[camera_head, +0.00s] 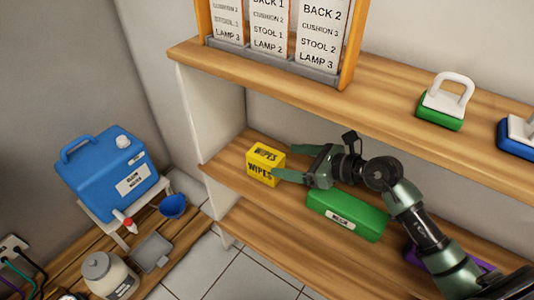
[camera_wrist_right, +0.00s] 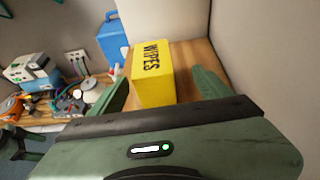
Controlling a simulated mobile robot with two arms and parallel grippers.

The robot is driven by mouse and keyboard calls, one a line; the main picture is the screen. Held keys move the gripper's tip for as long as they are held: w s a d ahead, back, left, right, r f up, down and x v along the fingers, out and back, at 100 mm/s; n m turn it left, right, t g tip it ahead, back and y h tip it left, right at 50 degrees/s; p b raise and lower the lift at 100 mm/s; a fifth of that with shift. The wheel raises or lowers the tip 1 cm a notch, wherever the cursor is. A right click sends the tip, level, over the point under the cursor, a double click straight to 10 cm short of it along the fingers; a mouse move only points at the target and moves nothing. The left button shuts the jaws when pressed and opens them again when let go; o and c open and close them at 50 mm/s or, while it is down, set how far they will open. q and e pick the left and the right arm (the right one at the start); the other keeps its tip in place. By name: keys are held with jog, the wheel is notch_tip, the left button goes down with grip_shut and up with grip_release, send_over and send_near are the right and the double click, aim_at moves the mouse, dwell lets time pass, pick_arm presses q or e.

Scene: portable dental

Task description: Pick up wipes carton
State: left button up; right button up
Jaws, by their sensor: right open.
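The wipes carton (camera_head: 265,166) is a yellow box with black lettering. It stands upright at the left end of the middle wooden shelf. My right gripper (camera_head: 284,161) reaches in from the right with its jaws open, its fingertips close to the carton's right side. In the right wrist view the carton (camera_wrist_right: 153,73) shows between the two green fingers of my right gripper (camera_wrist_right: 162,88). I cannot tell whether a finger touches it. My left gripper is not in view.
A green labelled box (camera_head: 347,214) lies on the same shelf below my right arm. The upper shelf (camera_head: 300,91) overhangs the carton, with handled blocks (camera_head: 441,123) at right. A blue jug (camera_head: 107,173) stands at left, beyond the shelf's end.

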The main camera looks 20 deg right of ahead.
aim_at(266, 159)
jog(key=shift+w+a+f, duration=0.1)
jog(key=shift+w+a, duration=0.1)
jog(key=shift+w, duration=0.1)
jog(key=x, duration=0.4)
jog(key=a+x, duration=0.1)
jog(key=x, duration=0.1)
jog(key=shift+s+b, duration=0.25)
jog(key=shift+b, duration=0.05)
jog(key=shift+w+a+f, duration=0.15)
jog(key=shift+w+a, duration=0.05)
jog(key=shift+w, duration=0.05)
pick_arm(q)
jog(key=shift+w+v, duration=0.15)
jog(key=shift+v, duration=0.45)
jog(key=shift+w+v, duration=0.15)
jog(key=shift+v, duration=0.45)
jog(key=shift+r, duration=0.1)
pick_arm(e)
jog(key=shift+c, duration=0.4)
jog(key=c, duration=1.4)
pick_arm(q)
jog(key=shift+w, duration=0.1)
pick_arm(e)
jog(key=shift+c, duration=0.2)
